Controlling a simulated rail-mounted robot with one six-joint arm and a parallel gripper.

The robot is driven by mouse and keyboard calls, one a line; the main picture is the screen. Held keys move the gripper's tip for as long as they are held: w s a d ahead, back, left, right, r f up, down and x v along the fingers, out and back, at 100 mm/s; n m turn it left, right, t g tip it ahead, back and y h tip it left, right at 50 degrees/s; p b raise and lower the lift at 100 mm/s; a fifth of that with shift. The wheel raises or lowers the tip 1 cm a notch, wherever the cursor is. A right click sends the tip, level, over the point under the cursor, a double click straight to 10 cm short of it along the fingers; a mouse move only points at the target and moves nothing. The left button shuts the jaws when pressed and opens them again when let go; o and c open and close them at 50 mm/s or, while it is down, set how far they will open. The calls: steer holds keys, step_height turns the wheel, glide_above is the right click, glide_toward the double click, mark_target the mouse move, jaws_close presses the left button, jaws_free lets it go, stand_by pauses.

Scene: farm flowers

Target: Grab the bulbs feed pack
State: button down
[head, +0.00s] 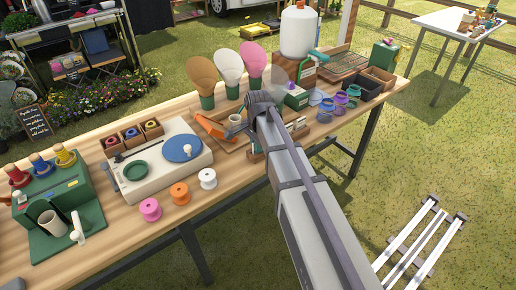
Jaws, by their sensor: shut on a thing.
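My arm reaches in from the lower right, and its end stands over the middle of the wooden bench in the head view. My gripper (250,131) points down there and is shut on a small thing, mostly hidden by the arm. A dark teal and brown piece (255,157) shows just below the gripper, near the bench's front edge. It may be the bulbs feed pack, but no label is readable. I cannot tell whether it touches the bench.
Left of my gripper are an orange tool (211,127) and a white cup (235,119). A white turntable unit (152,174), coloured spools (179,193) and a green stand (78,192) fill the left. Coloured jars (326,108) and a white tank (298,32) stand right.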

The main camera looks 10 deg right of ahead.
step_height(320, 180, up, 10)
steer(key=p, duration=1)
steer(key=shift+r, duration=0.2)
steer(key=shift+f, duration=0.2)
